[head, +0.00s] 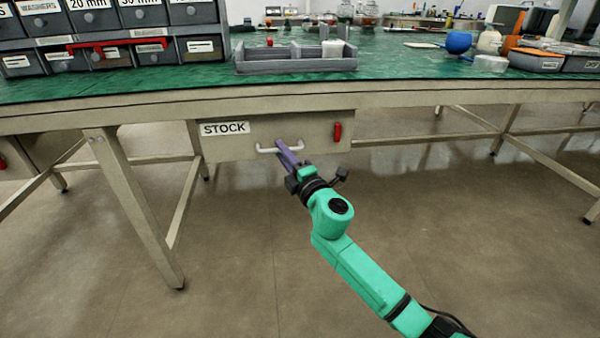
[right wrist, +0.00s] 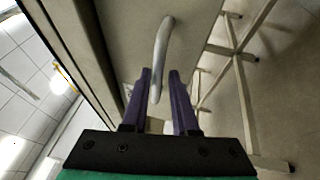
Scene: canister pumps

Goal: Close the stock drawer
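The stock drawer (head: 232,145) hangs under the green-topped bench, with a STOCK label at its upper left. Its front looks about level with the bench frame; I cannot tell whether a small gap is left. Its pale bar handle (head: 266,150) also shows in the right wrist view (right wrist: 161,45). My right gripper (head: 281,146) is at the right part of the handle. In the right wrist view its purple fingers (right wrist: 159,75) stand apart on either side of the handle's near end, with room between. My left gripper is not in view.
A red catch (head: 337,132) is on the drawer's right side. Bench legs (head: 135,205) stand to the left. On the bench top are a grey tray (head: 295,66), labelled bins (head: 105,58) and a blue round object (head: 458,42). The floor in front is clear.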

